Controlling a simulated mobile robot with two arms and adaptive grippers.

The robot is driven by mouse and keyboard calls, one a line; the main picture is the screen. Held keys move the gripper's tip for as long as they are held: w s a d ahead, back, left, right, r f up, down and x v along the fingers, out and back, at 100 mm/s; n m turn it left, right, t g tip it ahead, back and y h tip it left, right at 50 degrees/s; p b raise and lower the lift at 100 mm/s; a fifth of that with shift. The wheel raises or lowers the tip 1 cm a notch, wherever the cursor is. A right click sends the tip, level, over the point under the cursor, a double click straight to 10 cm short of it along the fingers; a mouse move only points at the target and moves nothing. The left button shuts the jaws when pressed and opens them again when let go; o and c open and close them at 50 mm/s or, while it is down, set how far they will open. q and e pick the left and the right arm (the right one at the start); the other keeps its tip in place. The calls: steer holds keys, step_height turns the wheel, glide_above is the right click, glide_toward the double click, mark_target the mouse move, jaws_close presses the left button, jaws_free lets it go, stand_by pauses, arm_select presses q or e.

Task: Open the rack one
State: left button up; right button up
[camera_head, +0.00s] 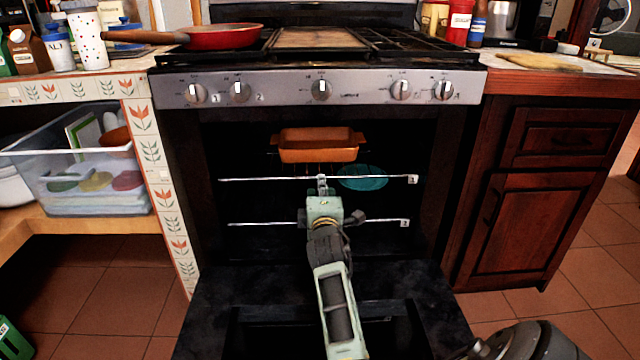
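The oven stands open below the stove, with its dark door (225,290) folded down. Inside are two racks with pale front rods: the upper rack (260,178) and the lower rack (265,223). Each rod has a small white tag at its right end, too small to read. My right gripper (322,180) reaches over the door from below. Its narrow fingertips look closed together at the middle of the upper rack's front rod. The body of the gripper hides part of the lower rod. I do not see my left gripper.
A red pan (225,37) is on the stovetop. Wooden cabinets (530,230) stand right. A clear bin (85,165) sits on the left shelf.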

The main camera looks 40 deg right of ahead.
steer(key=b+x, duration=0.2)
steer(key=x, duration=0.4)
steer(key=shift+c, duration=0.4)
jaws_close()
steer(key=shift+f, duration=0.1)
